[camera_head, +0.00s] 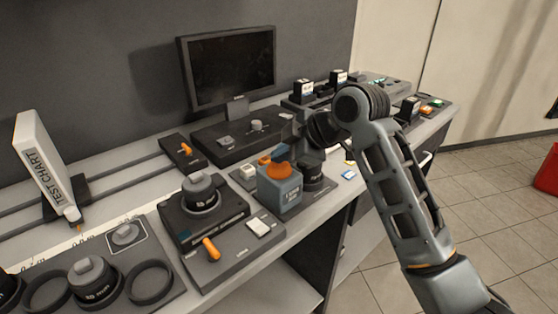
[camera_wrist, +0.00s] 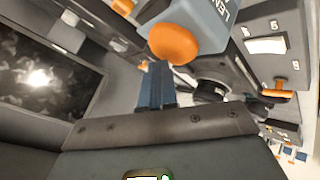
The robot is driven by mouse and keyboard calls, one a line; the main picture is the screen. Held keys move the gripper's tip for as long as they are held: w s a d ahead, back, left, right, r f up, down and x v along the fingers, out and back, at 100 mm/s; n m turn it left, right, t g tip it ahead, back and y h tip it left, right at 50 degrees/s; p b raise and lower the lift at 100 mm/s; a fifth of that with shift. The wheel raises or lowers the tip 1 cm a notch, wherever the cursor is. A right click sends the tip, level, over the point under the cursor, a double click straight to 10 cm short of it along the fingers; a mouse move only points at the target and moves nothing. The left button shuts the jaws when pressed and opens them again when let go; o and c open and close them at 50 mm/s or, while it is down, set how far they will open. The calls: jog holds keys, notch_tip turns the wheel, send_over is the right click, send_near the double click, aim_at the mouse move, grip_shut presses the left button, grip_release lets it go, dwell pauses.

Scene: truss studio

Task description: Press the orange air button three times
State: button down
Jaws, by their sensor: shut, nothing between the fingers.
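The orange air button (camera_head: 279,171) is the rounded orange top of a blue-grey box-like unit (camera_head: 279,193) with lettering on its front, standing on the bench. In the wrist view the button shows as an orange dome (camera_wrist: 174,43), with the lettered unit (camera_wrist: 212,22) beyond it. My gripper is shut and empty; its blue fingers (camera_wrist: 156,68) end right beside the dome in the wrist view. I cannot tell whether they touch it. In the head view my wrist hangs just above and behind the button, and the fingertips are hard to make out.
A monitor (camera_head: 228,68) stands behind, and a test chart (camera_head: 45,165) is far left. The floor at right is mostly clear.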

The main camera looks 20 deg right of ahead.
aim_at(282, 166)
dwell(0.4)
jog(key=shift+r+p, duration=0.95)
jog(key=shift+r, duration=0.15)
jog(key=shift+r, duration=0.1)
notch_tip(282, 166, up, 5)
jog(key=p, duration=0.3)
jog(key=shift+p, duration=0.4)
dwell(1.9)
